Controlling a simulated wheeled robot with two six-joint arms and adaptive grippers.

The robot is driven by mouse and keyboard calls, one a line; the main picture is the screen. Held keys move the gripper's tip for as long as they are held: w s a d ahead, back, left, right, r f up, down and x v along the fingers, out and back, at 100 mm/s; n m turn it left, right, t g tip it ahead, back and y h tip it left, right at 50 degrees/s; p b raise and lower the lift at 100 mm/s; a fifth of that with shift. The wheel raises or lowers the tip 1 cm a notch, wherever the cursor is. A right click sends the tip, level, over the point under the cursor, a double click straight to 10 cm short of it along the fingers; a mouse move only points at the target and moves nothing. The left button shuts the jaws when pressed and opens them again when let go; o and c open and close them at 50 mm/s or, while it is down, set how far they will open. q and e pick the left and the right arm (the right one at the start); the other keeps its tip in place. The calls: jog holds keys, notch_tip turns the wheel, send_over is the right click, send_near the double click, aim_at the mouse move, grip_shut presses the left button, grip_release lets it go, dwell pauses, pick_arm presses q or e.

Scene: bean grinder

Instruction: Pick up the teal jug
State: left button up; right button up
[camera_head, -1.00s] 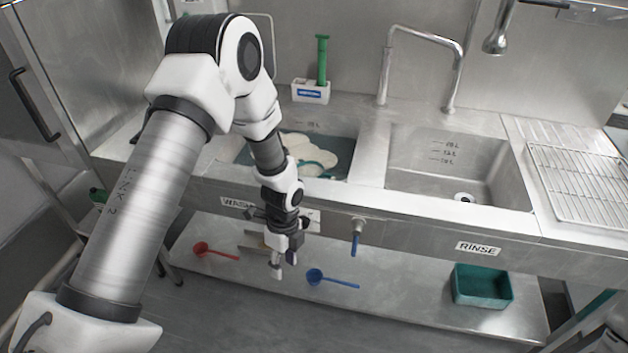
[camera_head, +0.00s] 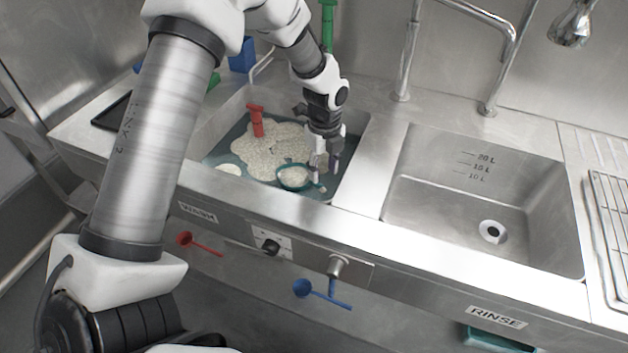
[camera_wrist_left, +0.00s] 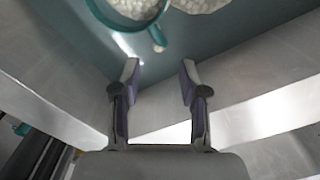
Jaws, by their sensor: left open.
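The teal jug (camera_head: 296,187) sits among white foam in the left sink, its open top showing foam inside. In the left wrist view the jug (camera_wrist_left: 128,22) is cut off by the top edge, and its small teal handle (camera_wrist_left: 158,38) points down toward the fingers. My left gripper (camera_head: 324,170) is inside the left sink, just right of the jug. In the wrist view my left gripper (camera_wrist_left: 157,72) is open and empty, with the handle just beyond its fingertips. My right gripper is not in view.
The left sink's front rim (camera_head: 270,203) and the divider (camera_head: 360,170) lie close to my left gripper. A red-handled thing (camera_head: 256,120) stands in the foam (camera_head: 265,148). The right sink (camera_head: 470,200) is empty. A faucet (camera_head: 410,50) stands behind.

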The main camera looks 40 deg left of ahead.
aim_at(324, 200)
pick_arm(q)
jog(key=shift+w+f, duration=0.25)
jog(key=shift+f, duration=0.6)
notch_tip(324, 200, down, 11)
jog(key=shift+r+p, duration=0.1)
jog(key=shift+p, duration=0.25)
grip_shut()
